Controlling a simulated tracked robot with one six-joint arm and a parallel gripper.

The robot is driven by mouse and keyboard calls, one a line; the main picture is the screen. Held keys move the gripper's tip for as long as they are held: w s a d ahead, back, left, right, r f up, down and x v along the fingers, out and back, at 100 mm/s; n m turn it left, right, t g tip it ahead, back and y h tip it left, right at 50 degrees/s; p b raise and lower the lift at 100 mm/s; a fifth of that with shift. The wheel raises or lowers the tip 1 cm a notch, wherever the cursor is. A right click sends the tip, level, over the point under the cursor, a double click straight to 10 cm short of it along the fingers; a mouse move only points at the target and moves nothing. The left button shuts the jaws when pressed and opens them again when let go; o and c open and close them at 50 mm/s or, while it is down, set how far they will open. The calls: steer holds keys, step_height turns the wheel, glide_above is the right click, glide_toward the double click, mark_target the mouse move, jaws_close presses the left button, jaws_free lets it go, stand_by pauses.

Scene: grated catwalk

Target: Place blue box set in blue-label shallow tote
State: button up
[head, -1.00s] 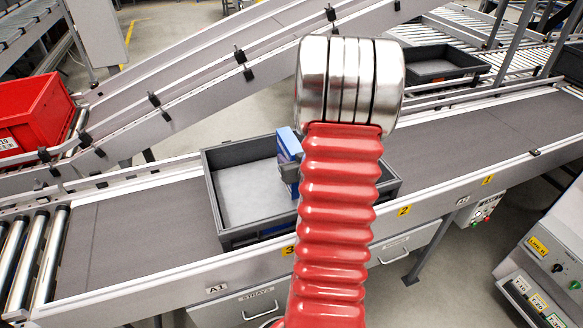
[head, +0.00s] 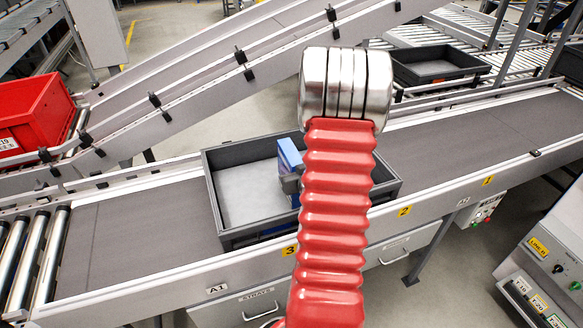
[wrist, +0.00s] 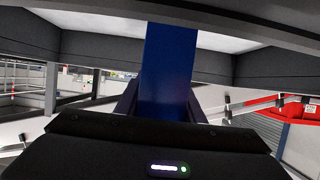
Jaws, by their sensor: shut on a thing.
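The blue box set (head: 290,155) shows in the head view as a blue block inside or just above the grey shallow tote (head: 229,236) on the conveyor. My gripper (head: 287,182) is shut on it and is mostly hidden behind my red arm. In the wrist view the blue box set (wrist: 167,70) stands out from between my gripper's fingers (wrist: 165,105), with the tote's dark wall (wrist: 90,75) and pale floor behind it. I cannot tell whether the box touches the tote floor. No blue label shows on the tote's visible sides.
A red tote (head: 33,115) stands at the left. Another dark shallow tote (head: 437,66) is on the rollers at the back right. The belt (head: 140,235) is clear on both sides of the near tote. A control panel (head: 545,270) stands at the lower right.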

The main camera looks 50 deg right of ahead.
steer(key=o, duration=1.4)
steer(key=shift+c, duration=0.2)
